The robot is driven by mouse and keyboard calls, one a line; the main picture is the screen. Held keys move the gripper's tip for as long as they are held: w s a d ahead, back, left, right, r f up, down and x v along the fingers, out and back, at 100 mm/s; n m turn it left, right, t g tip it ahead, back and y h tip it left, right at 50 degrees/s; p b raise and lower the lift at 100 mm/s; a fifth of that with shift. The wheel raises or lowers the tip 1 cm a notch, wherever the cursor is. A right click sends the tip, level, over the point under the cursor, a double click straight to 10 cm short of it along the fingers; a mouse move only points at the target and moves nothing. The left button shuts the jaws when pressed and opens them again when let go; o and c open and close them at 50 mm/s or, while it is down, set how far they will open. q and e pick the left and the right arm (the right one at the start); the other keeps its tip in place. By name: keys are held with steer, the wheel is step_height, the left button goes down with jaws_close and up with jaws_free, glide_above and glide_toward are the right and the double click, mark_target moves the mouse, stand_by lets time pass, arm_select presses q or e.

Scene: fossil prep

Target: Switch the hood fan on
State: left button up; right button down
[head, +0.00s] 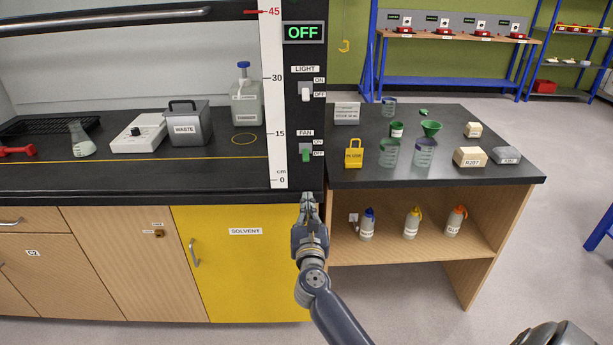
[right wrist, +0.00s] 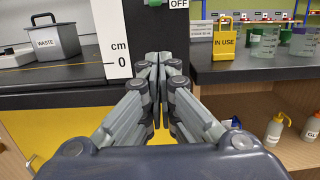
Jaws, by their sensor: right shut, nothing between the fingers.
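The fan switch (head: 305,154) is a green lever on a pale plate on the hood's black post, below the label FAN. Its lever sits low, beside the OFF label (head: 318,154). The display (head: 303,32) at the top of the post reads OFF in green. My right gripper (head: 308,198) is shut and empty, below the fan switch and apart from it, near the counter's front edge. In the right wrist view its fingers (right wrist: 158,60) meet in front of the post, and an OFF label (right wrist: 179,4) shows at the top edge. My left gripper is not in view.
The light switch (head: 306,92) sits above on the same post. A raised sash with a handle bar (head: 100,28) and a white height scale (head: 274,110) are to the left. A yellow IN USE tag (head: 354,157) stands on the right bench (head: 450,182), near the post.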

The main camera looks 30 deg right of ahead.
mark_target(306, 173)
steer(key=x, duration=0.9)
steer(key=shift+w+d, duration=0.1)
steer(key=shift+w, duration=0.2)
steer(key=r+p, duration=0.1)
steer(key=s+r+p, duration=0.1)
steer(key=r+p, duration=0.1)
steer(key=shift+a+r, duration=0.25)
steer(key=shift+r, duration=0.05)
steer(key=shift+s+a, duration=0.1)
steer(key=shift+r, duration=0.1)
